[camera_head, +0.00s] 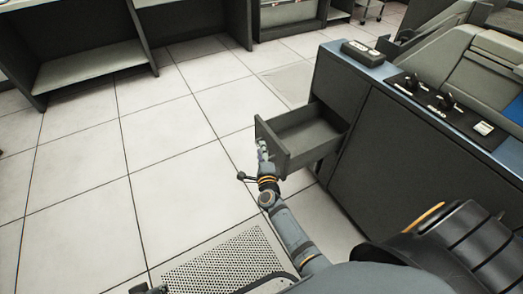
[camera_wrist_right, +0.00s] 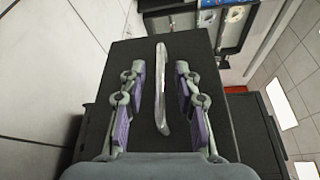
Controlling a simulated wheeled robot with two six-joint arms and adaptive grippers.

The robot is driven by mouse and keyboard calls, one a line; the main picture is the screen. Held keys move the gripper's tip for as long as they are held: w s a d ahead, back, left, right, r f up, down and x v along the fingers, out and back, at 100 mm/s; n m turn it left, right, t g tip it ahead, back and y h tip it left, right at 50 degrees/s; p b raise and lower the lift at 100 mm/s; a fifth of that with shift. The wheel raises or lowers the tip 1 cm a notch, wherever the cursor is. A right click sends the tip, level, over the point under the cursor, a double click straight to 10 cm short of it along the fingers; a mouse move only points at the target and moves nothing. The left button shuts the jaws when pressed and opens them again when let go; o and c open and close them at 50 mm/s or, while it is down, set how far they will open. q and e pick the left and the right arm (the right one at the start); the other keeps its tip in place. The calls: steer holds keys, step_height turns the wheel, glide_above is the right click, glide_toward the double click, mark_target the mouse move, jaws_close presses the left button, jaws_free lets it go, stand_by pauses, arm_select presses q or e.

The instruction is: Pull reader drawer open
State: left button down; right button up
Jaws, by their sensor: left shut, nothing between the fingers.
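The reader drawer (camera_head: 306,131) sticks well out of the dark cabinet (camera_head: 385,155), its empty inside showing. My right gripper (camera_head: 262,150) is at the drawer's front panel. In the right wrist view the drawer front (camera_wrist_right: 190,45) is dark, with a long pale handle (camera_wrist_right: 161,85) lying between the two fingers of my right gripper (camera_wrist_right: 160,85). The fingers are apart, with a gap on each side of the handle. My left gripper (camera_head: 150,288) is shut and empty; only a small dark part of it shows at the bottom edge of the head view.
A control panel (camera_head: 440,103) with switches tops the cabinet. A perforated floor plate (camera_head: 222,262) lies at the bottom. Shelving (camera_head: 90,65) stands at the back left. The tiled floor (camera_head: 170,150) left of the drawer is clear.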

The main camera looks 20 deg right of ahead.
steer(key=v, duration=0.6)
steer(key=shift+s, duration=0.35)
steer(key=shift+a, duration=0.1)
